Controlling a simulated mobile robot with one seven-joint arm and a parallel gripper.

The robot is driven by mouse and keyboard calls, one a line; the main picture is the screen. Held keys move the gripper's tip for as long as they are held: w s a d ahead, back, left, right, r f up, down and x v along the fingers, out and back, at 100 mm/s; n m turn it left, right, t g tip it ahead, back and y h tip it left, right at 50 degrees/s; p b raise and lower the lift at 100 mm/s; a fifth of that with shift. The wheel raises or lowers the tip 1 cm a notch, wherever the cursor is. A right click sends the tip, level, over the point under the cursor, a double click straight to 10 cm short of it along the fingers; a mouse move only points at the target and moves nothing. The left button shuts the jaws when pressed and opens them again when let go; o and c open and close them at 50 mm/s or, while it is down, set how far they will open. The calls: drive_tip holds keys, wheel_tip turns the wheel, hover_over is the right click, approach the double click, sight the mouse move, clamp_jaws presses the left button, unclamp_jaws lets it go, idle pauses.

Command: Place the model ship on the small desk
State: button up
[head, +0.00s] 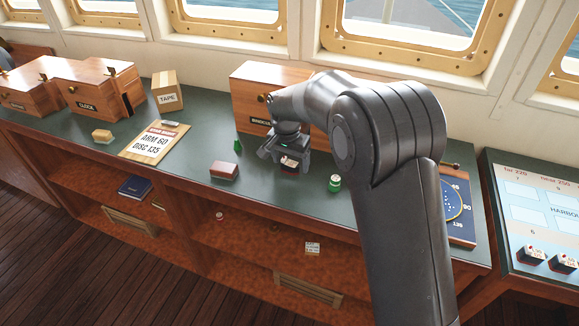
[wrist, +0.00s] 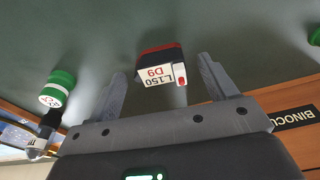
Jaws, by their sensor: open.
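A small model ship (head: 289,165), with a dark and red hull and a white top, sits on the long green-topped counter. In the wrist view the model ship (wrist: 158,66) shows the label "L150 D9" and a small red funnel. My gripper (head: 285,160) is open and low over it. In the wrist view the ship lies between the spread fingertips of my gripper (wrist: 163,75), with gaps at both sides. No separate small desk is clearly identifiable; a panel marked "HARBOU…" (head: 520,205) stands at the right.
A binocular box (head: 250,88) stands close behind my gripper. Two other model ships (head: 531,255) sit on the harbour panel. A clipboard (head: 152,141) and tape box (head: 165,93) are left.

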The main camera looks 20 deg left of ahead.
drive_tip(key=shift+f, duration=0.15)
drive_tip(key=shift+c, duration=0.4)
drive_tip(key=c, duration=1)
drive_tip(key=shift+c, duration=0.2)
